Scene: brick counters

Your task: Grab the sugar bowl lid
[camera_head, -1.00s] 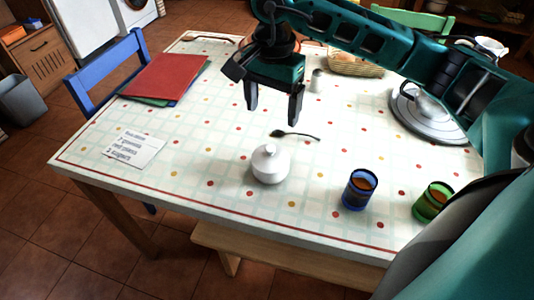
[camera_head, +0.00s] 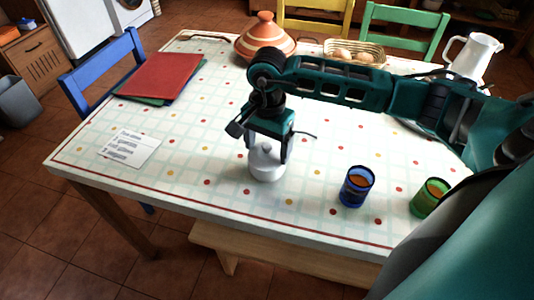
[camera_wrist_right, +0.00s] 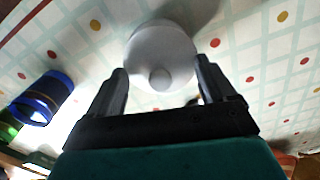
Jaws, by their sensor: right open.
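The white sugar bowl (camera_head: 267,174) stands upright on the table, with its rounded lid (camera_head: 262,153) on top. In the right wrist view the lid's knob (camera_wrist_right: 160,79) lies between my fingertips, with the white bowl (camera_wrist_right: 158,42) beyond it. My right gripper (camera_head: 268,158) is open, pointing down over the bowl, one finger on each side of the lid. I cannot tell whether the fingers touch the lid. My left gripper is not in view.
A blue glass (camera_head: 357,187) and a green glass (camera_head: 431,197) stand right of the bowl. A spoon (camera_head: 304,134) lies behind it, partly hidden. A tagine (camera_head: 266,38), bread basket (camera_head: 355,53) and white pitcher (camera_head: 473,55) are at the back.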

